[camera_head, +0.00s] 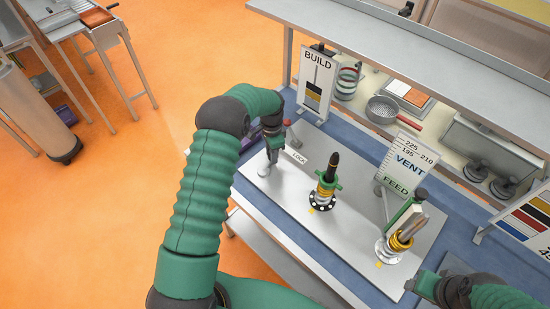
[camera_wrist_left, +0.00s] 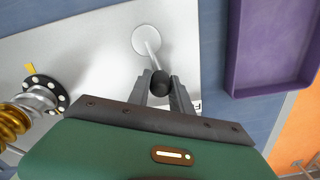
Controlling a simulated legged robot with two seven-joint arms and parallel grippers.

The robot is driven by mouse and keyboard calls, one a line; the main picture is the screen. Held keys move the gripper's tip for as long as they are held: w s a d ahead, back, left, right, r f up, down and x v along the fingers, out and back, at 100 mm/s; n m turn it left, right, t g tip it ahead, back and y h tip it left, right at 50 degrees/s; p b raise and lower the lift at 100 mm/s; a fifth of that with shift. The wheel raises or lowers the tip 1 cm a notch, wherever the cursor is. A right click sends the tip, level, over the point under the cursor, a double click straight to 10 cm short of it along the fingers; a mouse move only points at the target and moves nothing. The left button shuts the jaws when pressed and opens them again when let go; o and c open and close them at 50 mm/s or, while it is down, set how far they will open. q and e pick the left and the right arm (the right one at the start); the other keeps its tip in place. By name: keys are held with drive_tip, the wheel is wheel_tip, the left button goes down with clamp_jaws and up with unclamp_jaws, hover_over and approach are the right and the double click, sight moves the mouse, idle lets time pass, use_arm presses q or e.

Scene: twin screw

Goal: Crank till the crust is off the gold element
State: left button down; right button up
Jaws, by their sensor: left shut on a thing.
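My left gripper (camera_head: 272,148) is shut on the black knob (camera_wrist_left: 160,82) of a lever beside the LOCK label (camera_head: 297,156). The lever's rod rises from a round pale base (camera_wrist_left: 146,39), at the plate's left end. The middle element (camera_head: 326,188) stands upright on a black flange, with gold rings, a green cross-handle and a dark pointed top; its gold part (camera_wrist_left: 14,121) shows at the wrist view's left. A second element (camera_head: 400,240) has gold rings, a silver top and a green handle. I cannot tell which part is crust. My right gripper (camera_head: 425,287) is partly visible at lower right, its jaws unclear.
The metal plate (camera_head: 292,207) lies on a blue bench. BUILD (camera_head: 317,82) and VENT/FEED (camera_head: 404,164) signs stand behind it. A purple tray (camera_wrist_left: 273,50) is close to my left gripper. A shelf (camera_head: 420,58) overhangs the bench's back, above a pan (camera_head: 382,109).

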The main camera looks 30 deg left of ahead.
use_arm(q)
drive_tip(key=a+n, duration=0.2)
drive_tip(key=n, duration=0.1)
drive_tip(key=shift+n+b, duration=0.3)
drive_tip(key=shift+b, duration=0.1)
drive_tip(key=a+n, duration=0.1)
drive_tip(key=n, duration=0.1)
drive_tip(key=s+a+n, duration=0.1)
drive_tip(key=n, duration=0.1)
drive_tip(key=shift+n, duration=0.3)
drive_tip(key=s+n, duration=0.1)
drive_tip(key=n, duration=0.1)
drive_tip(key=a+n, duration=0.1)
drive_tip(key=n, duration=0.1)
drive_tip(key=shift+s+a, duration=0.1)
drive_tip(key=shift+s, duration=0.25)
drive_tip(key=shift+s+a+n, duration=0.15)
drive_tip(key=shift+s+n, duration=0.2)
drive_tip(key=shift+n, duration=0.35)
drive_tip(key=shift+s+a+n, duration=0.1)
drive_tip(key=shift+s+n, duration=0.2)
drive_tip(key=shift+n, duration=0.4)
drive_tip(key=c, duration=1.2)
unclamp_jaws()
drive_tip(key=shift+o, duration=0.2)
wheel_tip(320, 180, up, 17)
drive_tip(key=b, duration=0.2)
drive_tip(key=shift+f+b, duration=0.15)
drive_tip(key=shift+b, duration=0.15)
